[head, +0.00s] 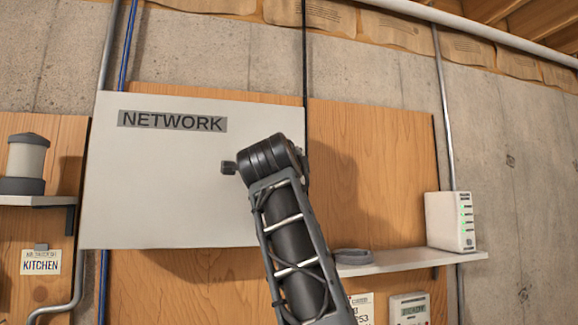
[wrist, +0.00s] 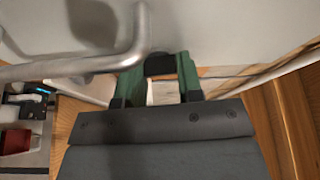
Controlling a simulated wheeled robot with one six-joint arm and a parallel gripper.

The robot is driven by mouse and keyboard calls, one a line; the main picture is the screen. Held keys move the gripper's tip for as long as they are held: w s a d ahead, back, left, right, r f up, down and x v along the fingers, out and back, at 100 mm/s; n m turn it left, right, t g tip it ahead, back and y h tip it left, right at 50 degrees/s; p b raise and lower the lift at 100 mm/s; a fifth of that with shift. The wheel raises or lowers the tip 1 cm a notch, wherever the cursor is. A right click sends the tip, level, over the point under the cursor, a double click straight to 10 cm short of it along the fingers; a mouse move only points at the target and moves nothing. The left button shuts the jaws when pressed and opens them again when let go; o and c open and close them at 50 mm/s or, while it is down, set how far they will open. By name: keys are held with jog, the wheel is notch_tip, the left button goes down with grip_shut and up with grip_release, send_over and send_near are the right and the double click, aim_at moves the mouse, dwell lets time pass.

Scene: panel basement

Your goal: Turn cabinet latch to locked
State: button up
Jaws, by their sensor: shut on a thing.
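The cabinet (head: 190,190) is a pale grey box with a flat front and a dark NETWORK label (head: 172,121). It also fills the upper part of the wrist view (wrist: 225,30). My gripper (wrist: 159,72) has green fingers on either side of a small black piece, which looks like the latch (wrist: 160,64). The fingers are shut on it, close to the cabinet's surface. In the head view my arm covers the cabinet's lower right part, and the gripper and latch are hidden. I cannot tell which way the latch is turned.
A bent grey pipe (wrist: 70,67) crosses the left of the wrist view, near the fingers. Right of the cabinet, a shelf (head: 400,262) holds a white router (head: 450,221). A left shelf (head: 35,201) holds a lantern-like canister (head: 27,160).

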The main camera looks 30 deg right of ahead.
jog(key=shift+m+g+y+p, duration=0.3)
jog(key=shift+m+p, duration=0.1)
jog(key=shift+m, duration=0.4)
jog(key=o, duration=0.9)
jog(key=shift+o, duration=0.2)
jog(key=b+v, duration=0.3)
jog(key=v, duration=1.1)
jog(key=shift+r, duration=0.1)
